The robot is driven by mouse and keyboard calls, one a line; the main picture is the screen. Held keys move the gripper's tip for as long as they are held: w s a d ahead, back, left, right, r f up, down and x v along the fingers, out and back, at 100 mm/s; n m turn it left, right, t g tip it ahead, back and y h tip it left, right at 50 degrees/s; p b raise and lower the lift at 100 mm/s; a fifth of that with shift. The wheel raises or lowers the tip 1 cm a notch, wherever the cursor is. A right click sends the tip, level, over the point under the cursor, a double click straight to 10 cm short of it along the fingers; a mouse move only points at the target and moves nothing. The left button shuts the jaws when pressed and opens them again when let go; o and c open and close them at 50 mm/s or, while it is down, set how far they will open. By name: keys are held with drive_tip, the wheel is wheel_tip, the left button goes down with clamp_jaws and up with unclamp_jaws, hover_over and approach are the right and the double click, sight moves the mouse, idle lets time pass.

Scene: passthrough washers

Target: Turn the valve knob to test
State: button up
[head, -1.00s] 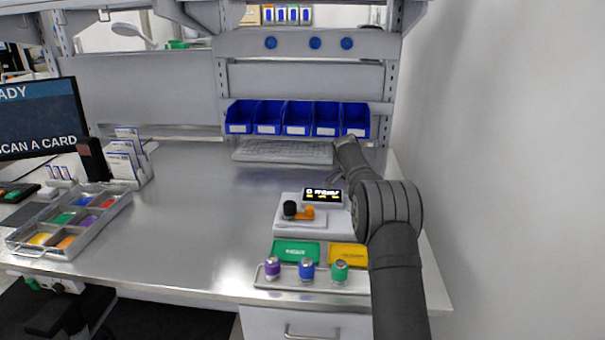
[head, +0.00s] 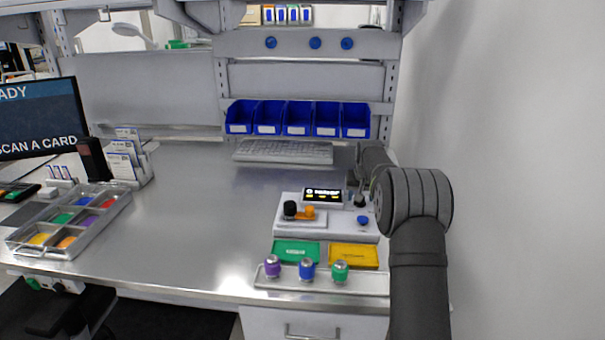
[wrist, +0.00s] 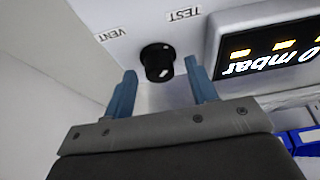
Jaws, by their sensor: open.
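The valve knob (wrist: 157,61) is black and round with a small white mark, on a white panel in the wrist view. The TEST label (wrist: 183,14) lies above and right of it, the VENT label (wrist: 109,34) to its left. I cannot tell which label the mark points at. My gripper (wrist: 161,77) is open, its two blue-grey fingers apart with the knob seen between their tips; contact is not visible. In the head view, a small dark shape right of the display is probably the knob, and my arm covers much of the gripper.
The display (head: 322,195) stands on the white device (head: 288,222), with a black and an orange cap and a blue button (head: 363,220). In front are a green tray (head: 296,252), a yellow tray (head: 353,256) and a rack of several colored vials. The table's middle is clear.

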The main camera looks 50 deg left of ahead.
drive_tip(key=v, duration=2.4)
drive_tip(key=s+a+f, duration=0.2)
drive_tip(key=s+a, duration=0.1)
drive_tip(key=s, duration=0.6)
drive_tip(key=s+a+f, duration=0.3)
drive_tip(key=s, duration=0.6)
drive_tip(key=shift+s+a, duration=0.25)
drive_tip(key=shift+s, duration=0.05)
drive_tip(key=w+d+f+n, duration=0.1)
drive_tip(key=w+d, duration=0.2)
drive_tip(key=w, duration=0.7)
drive_tip(key=w+d, duration=0.2)
drive_tip(key=w, duration=0.9)
drive_tip(key=x, duration=1.7)
drive_tip(key=shift+s+a+f, duration=0.2)
drive_tip(key=shift+s+f, duration=0.05)
